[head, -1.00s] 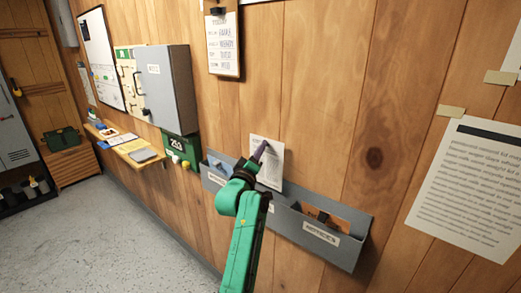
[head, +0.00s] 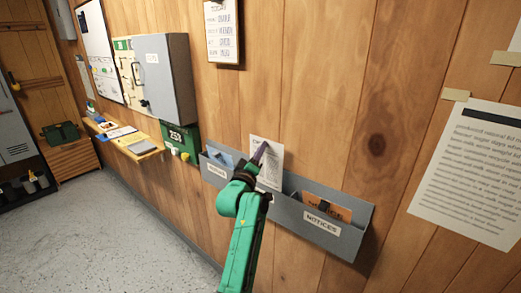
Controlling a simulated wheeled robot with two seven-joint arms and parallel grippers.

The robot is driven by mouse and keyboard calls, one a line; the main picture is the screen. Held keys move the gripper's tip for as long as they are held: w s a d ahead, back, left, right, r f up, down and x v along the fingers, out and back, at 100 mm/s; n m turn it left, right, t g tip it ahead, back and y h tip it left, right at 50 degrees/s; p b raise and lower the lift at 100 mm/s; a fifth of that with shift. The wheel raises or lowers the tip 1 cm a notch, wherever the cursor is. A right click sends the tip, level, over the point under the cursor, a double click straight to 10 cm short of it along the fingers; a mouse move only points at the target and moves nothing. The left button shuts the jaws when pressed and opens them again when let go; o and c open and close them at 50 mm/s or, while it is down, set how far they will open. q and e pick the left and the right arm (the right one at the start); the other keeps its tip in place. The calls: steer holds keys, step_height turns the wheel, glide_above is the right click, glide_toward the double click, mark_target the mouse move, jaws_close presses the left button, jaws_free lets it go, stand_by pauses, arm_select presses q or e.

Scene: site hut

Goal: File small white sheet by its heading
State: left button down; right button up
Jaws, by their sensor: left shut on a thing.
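My left gripper (head: 260,154), on a green arm, is shut on a small white sheet (head: 270,172). The sheet is upright against the wooden wall, over the middle part of a grey wall rack (head: 291,213); its lower edge looks to be down behind the rack's front, partly hidden by my arm. Its heading is too small to read. The rack's right compartment bears a label (head: 322,222) reading "NOTICES" and holds an orange-brown item (head: 328,207). The left compartment has a label (head: 216,170) and holds a bluish sheet (head: 220,157). The middle label is hidden. My right gripper is not in view.
A large printed sheet (head: 470,170) is taped to the wall at right. A clipboard (head: 222,32) hangs above the rack. A grey cabinet (head: 168,75), a green box (head: 180,140) and a small wooden shelf (head: 135,148) are at left.

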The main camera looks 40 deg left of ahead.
arm_select(q)
steer(key=shift+f+b, duration=0.35)
steer(key=shift+f, duration=0.6)
steer(key=shift+f+b, duration=0.9)
steer(key=shift+f, duration=0.6)
steer(key=shift+f+b, duration=0.95)
steer(key=shift+f, duration=0.65)
steer(key=c, duration=0.7)
jaws_free()
steer(key=shift+c, duration=0.2)
